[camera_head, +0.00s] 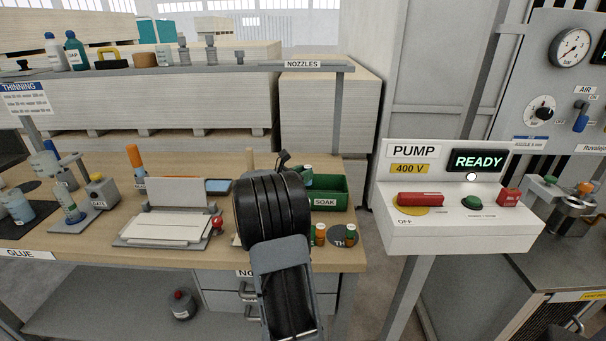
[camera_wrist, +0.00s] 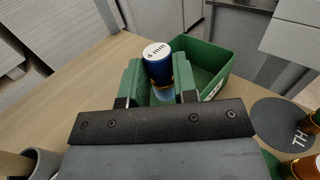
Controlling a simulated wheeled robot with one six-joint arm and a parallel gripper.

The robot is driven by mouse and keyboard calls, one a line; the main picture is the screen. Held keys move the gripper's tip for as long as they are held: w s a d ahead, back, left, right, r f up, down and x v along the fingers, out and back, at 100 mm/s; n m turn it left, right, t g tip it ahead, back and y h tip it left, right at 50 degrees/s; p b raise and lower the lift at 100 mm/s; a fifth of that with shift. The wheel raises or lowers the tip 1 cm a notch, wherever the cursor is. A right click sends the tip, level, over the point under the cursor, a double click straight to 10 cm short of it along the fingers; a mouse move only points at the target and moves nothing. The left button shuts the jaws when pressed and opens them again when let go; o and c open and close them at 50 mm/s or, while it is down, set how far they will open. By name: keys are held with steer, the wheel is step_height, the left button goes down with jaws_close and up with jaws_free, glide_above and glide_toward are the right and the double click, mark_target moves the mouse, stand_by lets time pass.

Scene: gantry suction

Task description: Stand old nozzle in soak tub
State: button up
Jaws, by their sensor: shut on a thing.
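The nozzle (camera_wrist: 158,68), blue with a white top marked "4 mm" and a brassy lower part, is held upright between the fingers of my gripper (camera_wrist: 160,88) in the wrist view. My gripper is shut on it. The green soak tub (camera_wrist: 222,80) lies just behind and right of the nozzle in that view, its inside partly hidden by the nozzle and fingers. I cannot tell whether the nozzle's lower end is inside the tub.
A grey cup (camera_wrist: 42,163) stands at the wrist view's lower left. The pump control box (camera_head: 455,205) stands right of the bench. Bare wood lies left of the gripper.

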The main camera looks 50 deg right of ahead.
steer(key=o, duration=1)
steer(key=shift+f, duration=0.15)
steer(key=shift+c, duration=0.2)
